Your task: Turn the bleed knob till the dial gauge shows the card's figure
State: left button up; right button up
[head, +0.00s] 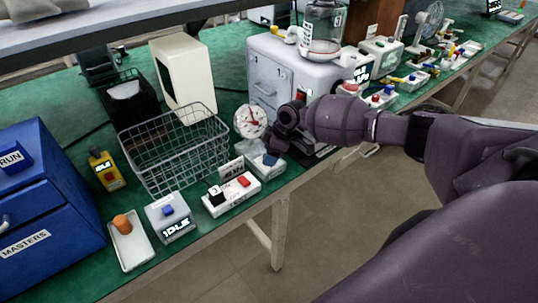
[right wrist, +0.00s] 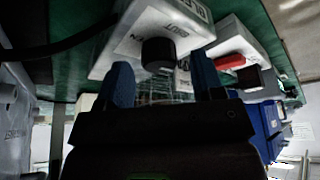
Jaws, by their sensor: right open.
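The dial gauge (head: 250,120) has a round white face with a red needle; its figures are too small to read. A small card (head: 231,171) with dark print stands left of my right gripper; I cannot read its figure surely. My right gripper (head: 276,145) is over the bench front beside the gauge. In the right wrist view its two blue fingers (right wrist: 163,80) are apart and empty. A black knob (right wrist: 158,51) on a white box (right wrist: 120,42) lies just beyond and between the fingertips. My arm hides the knob in the head view. My left gripper is not in view.
A white switch box (head: 230,195) with a red button stands left of the gripper. A wire basket (head: 173,150) is behind it, and a grey cabinet (head: 270,75) stands behind the arm. An IDLE box (head: 171,218) and blue cabinet (head: 40,200) are further left.

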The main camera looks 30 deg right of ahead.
jog(key=shift+w+a+f, duration=0.1)
jog(key=shift+a+f, duration=0.05)
jog(key=shift+f, duration=0.3)
jog(key=c, duration=0.9)
jog(key=shift+r+m+p, duration=0.25)
jog(key=shift+m+p, duration=0.15)
jog(key=shift+p, duration=0.2)
jog(key=shift+f+m+t, duration=0.15)
jog(key=shift+m+t, duration=0.15)
jog(key=shift+m, duration=0.1)
